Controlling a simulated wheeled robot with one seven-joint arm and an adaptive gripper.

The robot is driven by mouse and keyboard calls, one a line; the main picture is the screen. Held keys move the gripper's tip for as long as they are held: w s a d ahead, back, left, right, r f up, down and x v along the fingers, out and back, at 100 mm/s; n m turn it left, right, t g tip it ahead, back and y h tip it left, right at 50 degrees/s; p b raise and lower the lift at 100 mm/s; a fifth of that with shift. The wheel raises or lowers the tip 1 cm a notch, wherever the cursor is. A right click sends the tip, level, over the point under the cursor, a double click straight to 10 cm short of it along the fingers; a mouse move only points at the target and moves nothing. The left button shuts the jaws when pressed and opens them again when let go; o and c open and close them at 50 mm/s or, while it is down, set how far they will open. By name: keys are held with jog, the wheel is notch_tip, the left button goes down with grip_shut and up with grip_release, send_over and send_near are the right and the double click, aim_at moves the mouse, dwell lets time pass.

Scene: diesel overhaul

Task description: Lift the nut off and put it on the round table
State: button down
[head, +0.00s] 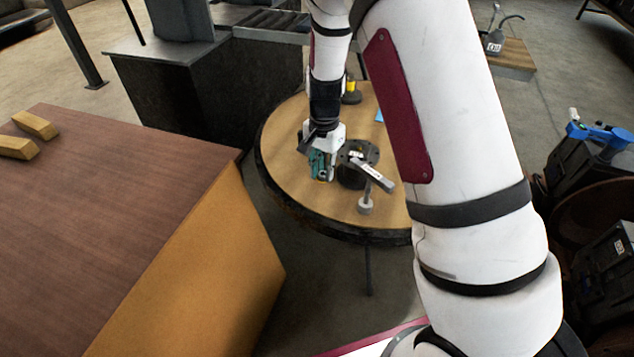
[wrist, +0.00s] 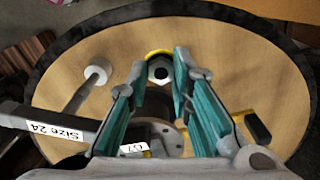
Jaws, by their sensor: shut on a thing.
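The nut (wrist: 159,71), a grey hex nut with a dark hole, sits between the teal fingertips of my gripper (wrist: 158,78) in the wrist view. A yellow-edged round piece (wrist: 151,53) shows around or beneath it. In the head view my gripper (head: 322,170) is low over the round table (head: 284,137), left of a dark flanged cylinder (head: 351,178). The fingers are shut on the nut, which they hide in the head view. I cannot tell whether the nut touches the table or the yellow-edged piece.
A labelled "Size 24" tool (wrist: 45,124) lies across the flanged cylinder. A pale round piece with a rod (head: 365,206) stands near the table's front edge. A yellow-and-black item (head: 351,91) stands at the back. A brown-topped bench (head: 120,190) is at left. The table's left side is clear.

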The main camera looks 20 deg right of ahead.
aim_at(323, 201)
jog(key=f+m+b, duration=0.1)
jog(key=f, duration=0.1)
jog(key=f+m+b, duration=0.1)
jog(key=f, duration=0.1)
jog(key=shift+w+d+m, duration=0.1)
jog(key=shift+w+m, duration=0.2)
jog(key=shift+w, duration=0.1)
jog(key=shift+f+b, duration=2.4)
jog(key=shift+f, duration=0.85)
jog(key=c, duration=1.3)
grip_release()
jog(key=shift+c, duration=0.2)
jog(key=shift+r, duration=0.1)
notch_tip(323, 201, up, 12)
jog(key=shift+f, duration=0.1)
